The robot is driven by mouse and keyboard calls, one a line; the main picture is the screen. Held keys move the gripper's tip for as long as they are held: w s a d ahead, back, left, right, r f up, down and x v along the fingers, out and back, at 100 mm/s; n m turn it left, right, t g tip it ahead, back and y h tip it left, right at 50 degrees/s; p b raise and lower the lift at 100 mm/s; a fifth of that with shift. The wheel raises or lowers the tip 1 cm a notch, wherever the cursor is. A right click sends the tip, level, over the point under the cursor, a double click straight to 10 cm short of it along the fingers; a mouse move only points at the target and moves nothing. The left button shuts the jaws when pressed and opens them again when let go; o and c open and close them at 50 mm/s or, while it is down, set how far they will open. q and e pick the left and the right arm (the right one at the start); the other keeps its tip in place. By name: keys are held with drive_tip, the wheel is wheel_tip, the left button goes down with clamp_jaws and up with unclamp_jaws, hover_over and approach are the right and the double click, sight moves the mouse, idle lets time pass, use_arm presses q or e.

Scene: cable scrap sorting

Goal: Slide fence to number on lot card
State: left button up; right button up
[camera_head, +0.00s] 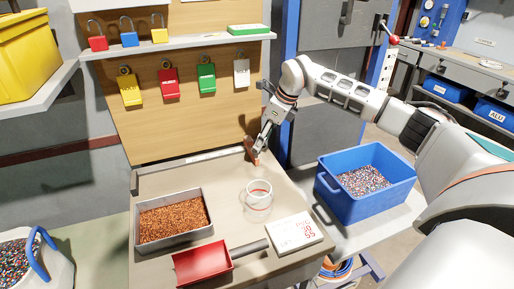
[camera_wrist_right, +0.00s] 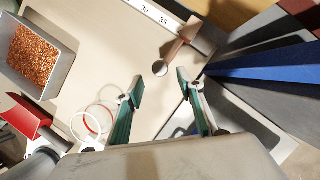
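The fence (camera_wrist_right: 184,40), a brownish bar with a round knob at its near end, sits at the right end of a white number scale (camera_wrist_right: 154,13) in the right wrist view, just past the 35. In the head view the fence (camera_head: 250,151) is at the table's back right corner, partly hidden by my right gripper (camera_head: 258,150). In the wrist view my right gripper (camera_wrist_right: 160,80) is open, its green-padded fingers apart, with the knob ahead between the tips. My left gripper is not in view.
A clear ring-shaped cup (camera_head: 258,196), a metal tray of copper granules (camera_head: 140,238) and a red scoop (camera_head: 202,262) stand on the table. A blue bin (camera_head: 365,202) is to the right. The table's back middle is clear.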

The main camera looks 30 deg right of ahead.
drive_tip(key=x, duration=0.4)
drive_tip(key=shift+f+b, duration=0.2)
drive_tip(key=shift+b, duration=0.15)
drive_tip(key=shift+w+f, duration=0.15)
clamp_jaws()
drive_tip(key=shift+a, duration=0.2)
drive_tip(key=a, duration=0.3)
drive_tip(key=w+a+p, duration=0.1)
drive_tip(key=a, duration=0.1)
drive_tip(key=w+a+p, duration=0.1)
drive_tip(key=a, duration=0.2)
drive_tip(key=shift+a, duration=0.3)
drive_tip(key=shift+w+a, duration=0.1)
drive_tip(key=shift+a, duration=0.4)
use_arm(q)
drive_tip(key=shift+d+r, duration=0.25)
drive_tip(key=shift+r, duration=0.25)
